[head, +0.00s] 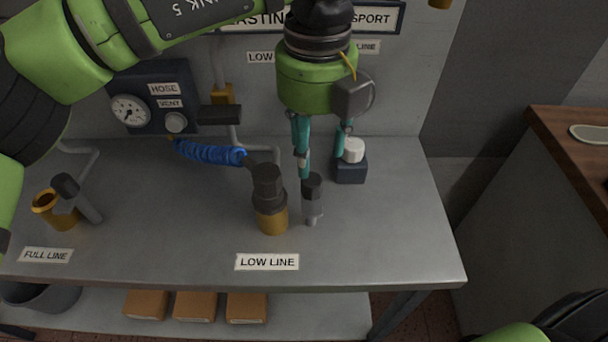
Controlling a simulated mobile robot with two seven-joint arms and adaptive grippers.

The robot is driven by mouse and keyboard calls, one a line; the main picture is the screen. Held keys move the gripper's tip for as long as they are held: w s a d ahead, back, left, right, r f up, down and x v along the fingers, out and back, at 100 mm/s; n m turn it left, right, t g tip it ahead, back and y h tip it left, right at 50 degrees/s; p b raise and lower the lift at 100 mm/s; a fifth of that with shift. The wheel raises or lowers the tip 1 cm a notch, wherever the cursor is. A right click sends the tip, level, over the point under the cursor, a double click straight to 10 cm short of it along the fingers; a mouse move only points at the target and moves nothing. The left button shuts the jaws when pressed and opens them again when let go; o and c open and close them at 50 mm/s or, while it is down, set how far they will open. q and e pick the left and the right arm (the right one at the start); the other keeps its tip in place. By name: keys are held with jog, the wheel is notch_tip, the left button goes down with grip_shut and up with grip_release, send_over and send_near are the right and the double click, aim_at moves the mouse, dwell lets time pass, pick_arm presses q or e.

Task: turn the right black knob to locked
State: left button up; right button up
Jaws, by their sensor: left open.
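The right black knob (313,186) tops a grey stem on the metal bench, just right of a brass fitting (272,217) with a dark coupling (267,186) above it. A similar black knob (66,186) sits by a brass spout (55,211) at the left. My left gripper (321,162) is open, pointing down above and behind the right knob. One teal fingertip appears close to the knob's top; whether they touch I cannot tell. The other finger is further right, before a white-topped dark block (351,165). My right gripper is out of view.
A LOW LINE label (267,262) lies in front of the fitting, a FULL LINE label (46,255) at left. A blue hose (209,153) and gauge box (150,98) are behind. The bench's right end (408,225) is clear.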

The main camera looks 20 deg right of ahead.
aim_at(312, 179)
pick_arm(q)
notch_tip(312, 179, down, 2)
jog(key=shift+f, duration=0.25)
notch_tip(312, 179, down, 4)
jog(key=shift+s+r+p, duration=0.1)
jog(key=shift+r+p, duration=0.15)
jog(key=shift+p, duration=0.3)
jog(key=shift+f, duration=0.65)
grip_shut()
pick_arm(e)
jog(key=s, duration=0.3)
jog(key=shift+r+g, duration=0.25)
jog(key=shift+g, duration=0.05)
